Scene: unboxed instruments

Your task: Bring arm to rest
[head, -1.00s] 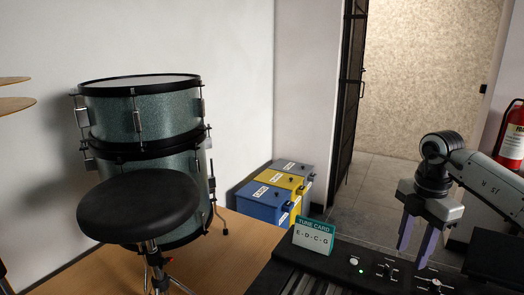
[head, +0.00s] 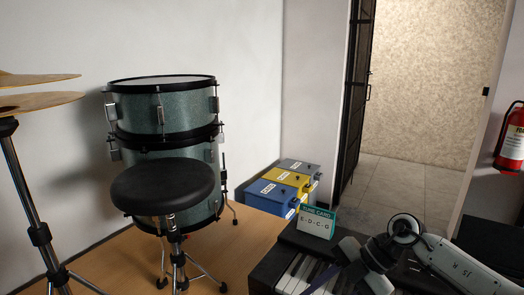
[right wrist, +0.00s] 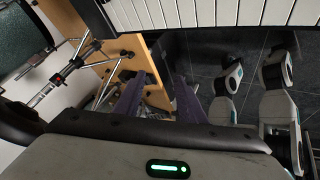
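My right arm comes in from the right of the head view, low over the dark keyboard (head: 262,272). Its right gripper is at the bottom edge of that view, where a purple finger shows in front of the white keys and the rest is hidden or cut off. In the right wrist view the two purple fingers of my right gripper (right wrist: 157,98) stand apart with nothing between them. The white keys (right wrist: 215,12) run along the top of that view. My left gripper is in neither view.
A tune card (head: 316,223) stands on the keyboard's back panel. A black stool (head: 163,187), stacked drums (head: 160,108) and cymbals (head: 40,100) are to the left. Blue, yellow and grey boxes (head: 268,196) sit behind. A fire extinguisher (head: 513,140) hangs at right.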

